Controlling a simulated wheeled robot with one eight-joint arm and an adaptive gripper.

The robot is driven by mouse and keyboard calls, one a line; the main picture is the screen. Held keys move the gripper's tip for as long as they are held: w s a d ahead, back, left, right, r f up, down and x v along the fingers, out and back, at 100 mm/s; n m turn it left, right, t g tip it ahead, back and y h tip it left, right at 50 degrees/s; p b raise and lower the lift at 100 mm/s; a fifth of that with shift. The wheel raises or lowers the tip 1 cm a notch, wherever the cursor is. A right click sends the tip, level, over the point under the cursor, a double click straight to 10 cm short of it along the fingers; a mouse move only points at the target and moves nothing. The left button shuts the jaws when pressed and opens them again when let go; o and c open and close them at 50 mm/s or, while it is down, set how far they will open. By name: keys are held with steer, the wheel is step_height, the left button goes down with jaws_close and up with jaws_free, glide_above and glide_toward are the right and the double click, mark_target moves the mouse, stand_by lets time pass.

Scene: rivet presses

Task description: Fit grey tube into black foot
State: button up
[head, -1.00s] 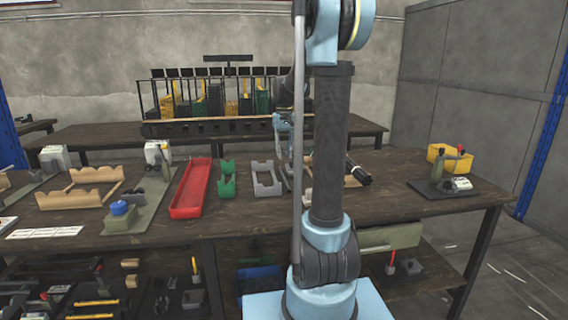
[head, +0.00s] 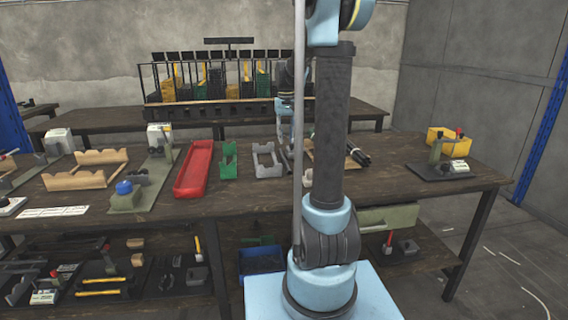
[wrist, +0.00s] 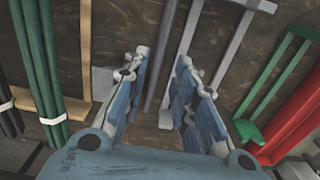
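My gripper (wrist: 161,72) is open in the wrist view, its two blue fingers pointing down at the wooden table. A thin dark grey tube (wrist: 165,45) runs lengthwise in the gap between the fingertips; it appears to lie below them, and I see no finger closed on it. I cannot make out the black foot for certain in either view.
A grey rack (wrist: 226,35), a green rack (wrist: 275,85) and a red tray (wrist: 298,125) lie right of the gripper. Green tubes (wrist: 48,75) lie left of it. A yellow bin (head: 440,140) and a dark-based press (head: 437,170) stand at the table's right end.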

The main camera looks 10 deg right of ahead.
mark_target(285, 160)
steer(key=shift+a+f, duration=0.15)
steer(key=shift+f, duration=4.9)
jaws_close()
